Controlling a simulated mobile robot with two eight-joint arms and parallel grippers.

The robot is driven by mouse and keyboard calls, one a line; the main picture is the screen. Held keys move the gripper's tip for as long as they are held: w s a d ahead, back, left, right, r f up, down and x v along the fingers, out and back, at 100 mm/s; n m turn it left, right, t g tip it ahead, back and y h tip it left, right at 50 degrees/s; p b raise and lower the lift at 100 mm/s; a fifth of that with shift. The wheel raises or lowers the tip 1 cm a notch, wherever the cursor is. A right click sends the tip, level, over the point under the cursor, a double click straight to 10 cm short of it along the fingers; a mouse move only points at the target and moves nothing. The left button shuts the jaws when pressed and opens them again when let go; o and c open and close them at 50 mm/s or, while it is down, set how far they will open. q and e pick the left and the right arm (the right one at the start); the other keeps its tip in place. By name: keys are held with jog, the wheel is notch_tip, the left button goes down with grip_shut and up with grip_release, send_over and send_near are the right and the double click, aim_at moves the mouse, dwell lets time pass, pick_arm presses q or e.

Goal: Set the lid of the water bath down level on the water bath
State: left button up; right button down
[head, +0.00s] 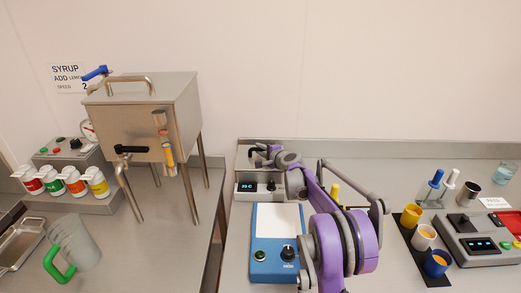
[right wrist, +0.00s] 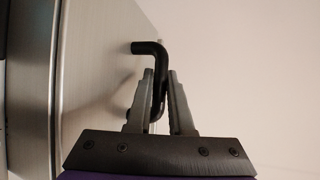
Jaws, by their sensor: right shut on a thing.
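The water bath (head: 246,193) is a steel box with a small lit display and a knob on its front, left of centre in the head view. My right gripper (head: 264,152) is over its top, partly hidden by my purple arm. In the right wrist view my right gripper (right wrist: 160,92) is shut on a bent black handle (right wrist: 151,47). The handle stands on a flat brushed-steel face, the lid (right wrist: 95,65). Whether the lid touches the bath's rim or hangs just above it, and whether it is level, I cannot tell. My left gripper is out of view.
A blue device (head: 262,240) with a white top stands in front of the bath. A steel hopper (head: 165,105) on legs is to the left. Coloured cups (head: 424,236) on a black mat and a grey device (head: 478,240) are to the right.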

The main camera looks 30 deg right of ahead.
jog(key=shift+f, duration=0.1)
jog(key=c, duration=0.7)
grip_release()
jog(key=shift+c, duration=0.2)
jog(key=b+v, duration=0.1)
jog(key=v, duration=1)
jog(key=shift+w, duration=0.1)
